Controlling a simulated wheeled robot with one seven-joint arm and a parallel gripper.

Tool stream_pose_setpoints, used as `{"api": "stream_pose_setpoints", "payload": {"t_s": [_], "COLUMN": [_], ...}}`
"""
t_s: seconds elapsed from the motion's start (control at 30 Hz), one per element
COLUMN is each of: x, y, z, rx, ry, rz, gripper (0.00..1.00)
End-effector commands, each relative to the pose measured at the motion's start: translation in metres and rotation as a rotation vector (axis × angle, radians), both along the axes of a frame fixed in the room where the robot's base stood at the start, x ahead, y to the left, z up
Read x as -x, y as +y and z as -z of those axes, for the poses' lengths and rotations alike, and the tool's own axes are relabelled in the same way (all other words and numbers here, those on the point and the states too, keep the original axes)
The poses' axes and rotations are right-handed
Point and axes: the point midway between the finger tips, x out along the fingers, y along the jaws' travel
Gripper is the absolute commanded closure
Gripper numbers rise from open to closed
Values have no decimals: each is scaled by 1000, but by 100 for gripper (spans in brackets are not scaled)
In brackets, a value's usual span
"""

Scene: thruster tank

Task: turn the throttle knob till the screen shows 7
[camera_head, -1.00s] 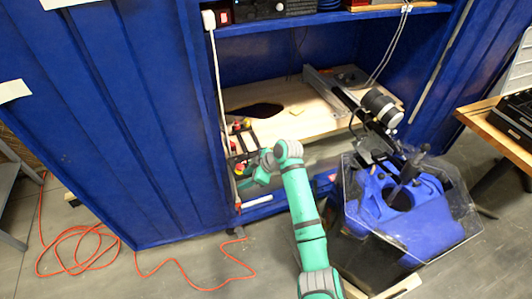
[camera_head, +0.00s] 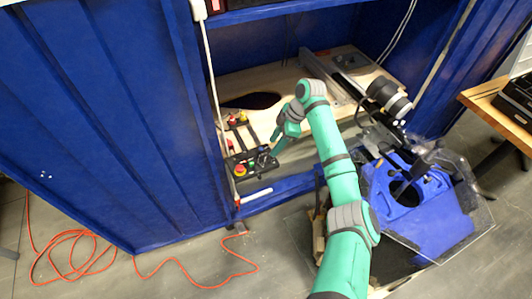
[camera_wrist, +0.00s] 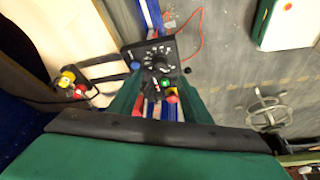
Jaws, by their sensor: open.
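The throttle knob (camera_wrist: 157,62) is a black dial with white marks around it, on a small dark control panel (camera_wrist: 172,46). The panel also shows in the head view (camera_head: 241,164), on the bench's front edge. My gripper (camera_wrist: 158,92) is open, with one green finger on each side of the panel's lower part in the wrist view. In the head view my gripper (camera_head: 268,159) is beside the panel, and its fingers partly hide it. I see no contact with the knob. I cannot make out a screen reading.
A blue button (camera_wrist: 135,66) and a green switch (camera_wrist: 165,82) sit close to the knob. A yellow button (camera_wrist: 67,79) and a red button (camera_wrist: 80,91) are to the left. An orange cable (camera_head: 75,245) lies on the floor.

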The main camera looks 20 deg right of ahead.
Motion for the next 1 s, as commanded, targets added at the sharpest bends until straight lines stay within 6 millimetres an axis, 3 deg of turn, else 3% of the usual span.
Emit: {"api": "stream_pose_setpoints", "payload": {"t_s": [0.2,0.4,0.83,1.0], "x": [-5,-10,-11,-11], "y": [16,28,31,30], "z": [37,58,66,66], "rx": [-1,-1,-1,-1], "ry": [2,1,0,0], "rz": [-2,-7,-5,-5], "gripper": [56,56,56,96]}}
